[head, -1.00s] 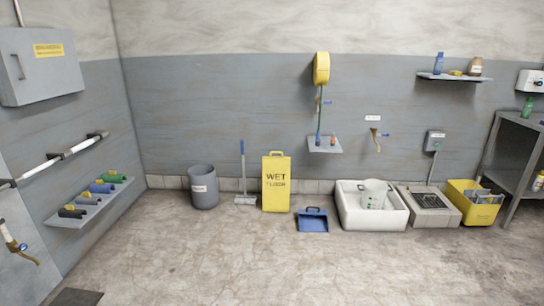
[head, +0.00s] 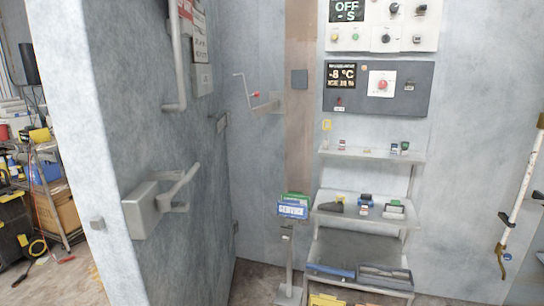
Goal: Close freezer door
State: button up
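The freezer door (head: 165,140) appears to be the large thick grey slab filling the left of the head view. Its pale free edge (head: 75,150) faces me, and its broad face runs back toward the grey wall, so it seems to stand out from the wall. A box-shaped latch with a lever handle (head: 165,205) sits midway up the face. A vertical grab handle (head: 174,60) is above it. The door opening cannot be made out. My gripper is not in view.
Behind the door are a wall crank (head: 255,95), control panels (head: 378,88) and a stepped shelf rack (head: 365,205). A blue-and-green sign stand (head: 290,250) is beside the rack. A cluttered shelf (head: 45,180) shows past the door at left. Little floor is visible.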

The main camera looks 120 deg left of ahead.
aim_at(131, 111)
jog(key=u, duration=2.3)
jog(key=i, duration=1.65)
jog(key=u, duration=2.55)
